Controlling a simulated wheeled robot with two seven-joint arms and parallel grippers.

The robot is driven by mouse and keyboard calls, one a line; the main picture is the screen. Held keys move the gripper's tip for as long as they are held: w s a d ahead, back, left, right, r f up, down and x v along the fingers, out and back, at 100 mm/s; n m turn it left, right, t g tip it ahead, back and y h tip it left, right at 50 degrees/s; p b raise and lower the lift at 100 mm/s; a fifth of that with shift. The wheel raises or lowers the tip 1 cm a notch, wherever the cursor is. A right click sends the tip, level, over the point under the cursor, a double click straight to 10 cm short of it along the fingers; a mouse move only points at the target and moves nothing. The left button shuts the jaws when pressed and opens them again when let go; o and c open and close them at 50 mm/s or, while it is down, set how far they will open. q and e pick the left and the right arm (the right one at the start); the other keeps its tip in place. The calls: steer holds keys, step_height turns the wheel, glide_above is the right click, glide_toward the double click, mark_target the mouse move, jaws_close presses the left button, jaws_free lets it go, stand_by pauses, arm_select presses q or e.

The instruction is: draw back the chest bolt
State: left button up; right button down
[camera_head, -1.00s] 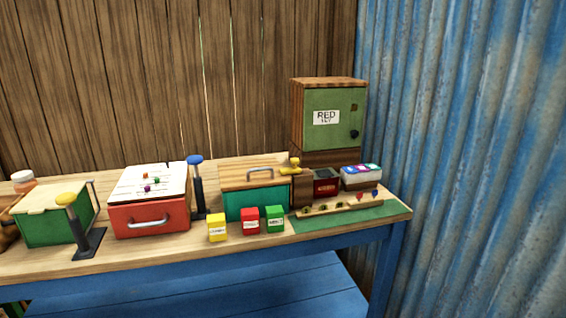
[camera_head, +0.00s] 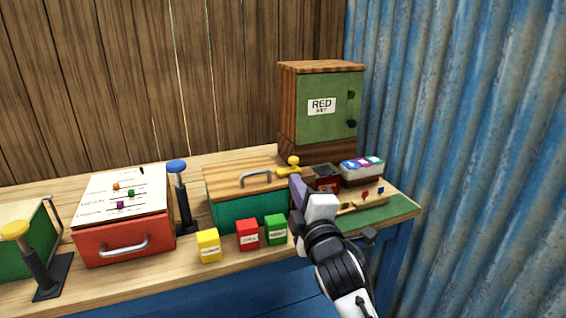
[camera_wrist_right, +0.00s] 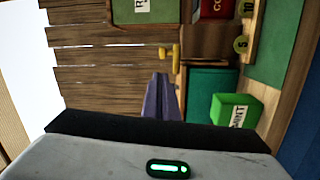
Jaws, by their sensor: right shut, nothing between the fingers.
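The chest is a teal box (camera_head: 232,212) with a wooden lid (camera_head: 240,175) and a grey handle (camera_head: 256,178). Its yellow bolt (camera_head: 289,168), with an upright knob, sits at the lid's right end. The bolt also shows in the right wrist view (camera_wrist_right: 171,52), beyond my fingertips. My right gripper (camera_head: 297,187) is shut and empty, with purple fingers (camera_wrist_right: 161,97) in front of the chest's right end, close to the bolt but seemingly apart from it. The hand covers part of the wooden block beside the chest. My left gripper is not in view.
Yellow (camera_head: 208,246), red (camera_head: 247,235) and green (camera_head: 276,230) small boxes stand before the chest. A blue-knobbed post (camera_head: 181,195) and red drawer box (camera_head: 125,240) are left. A green-doored cabinet (camera_head: 330,105) stands behind; a green mat (camera_head: 395,211) lies right.

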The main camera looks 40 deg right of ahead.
steer(key=x, duration=1)
steer(key=shift+w+a, duration=0.1)
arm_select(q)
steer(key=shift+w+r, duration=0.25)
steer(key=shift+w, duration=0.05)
